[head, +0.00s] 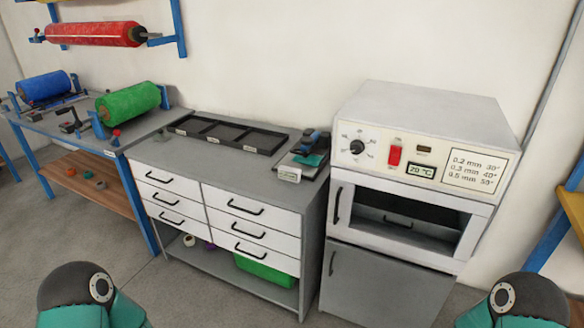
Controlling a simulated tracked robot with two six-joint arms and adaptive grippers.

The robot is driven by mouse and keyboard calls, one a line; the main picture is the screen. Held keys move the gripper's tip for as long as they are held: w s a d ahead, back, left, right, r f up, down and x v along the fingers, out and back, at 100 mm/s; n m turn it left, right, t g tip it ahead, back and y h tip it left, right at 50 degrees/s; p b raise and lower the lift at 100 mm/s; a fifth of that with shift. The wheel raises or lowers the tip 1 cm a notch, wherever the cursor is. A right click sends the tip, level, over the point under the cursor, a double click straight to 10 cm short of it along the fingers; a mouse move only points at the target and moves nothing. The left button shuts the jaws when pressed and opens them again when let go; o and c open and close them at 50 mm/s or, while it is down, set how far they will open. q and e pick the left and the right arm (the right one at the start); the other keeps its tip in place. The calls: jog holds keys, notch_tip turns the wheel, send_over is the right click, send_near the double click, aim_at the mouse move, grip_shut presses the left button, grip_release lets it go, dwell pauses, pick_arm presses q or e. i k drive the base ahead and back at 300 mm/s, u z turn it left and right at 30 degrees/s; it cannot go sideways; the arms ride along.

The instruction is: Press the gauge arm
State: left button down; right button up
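A small dark device with a blue upper part (311,140) stands at the right end of the grey cabinet top. It looks like the gauge, but its arm is too small to make out clearly. A teal flat piece (313,160) lies at its front. A pale label or display (289,174) sits at the device's front left corner. Only rounded dark and teal parts of my two arms show at the bottom left and bottom right corners. Neither gripper is in view, and both are away from the device.
A black divided tray (228,133) lies left of the device on the drawer cabinet (245,212). An oven (408,160) with a dial, a red switch and a 20 °C display stands close on the right. A bench with blue and green rolls (128,103) is at left. Floor in front is clear.

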aim_at(307, 142)
jog(key=z, duration=0.1)
jog(key=k, duration=0.15)
jog(key=z, duration=0.55)
jog(key=i, duration=1.05)
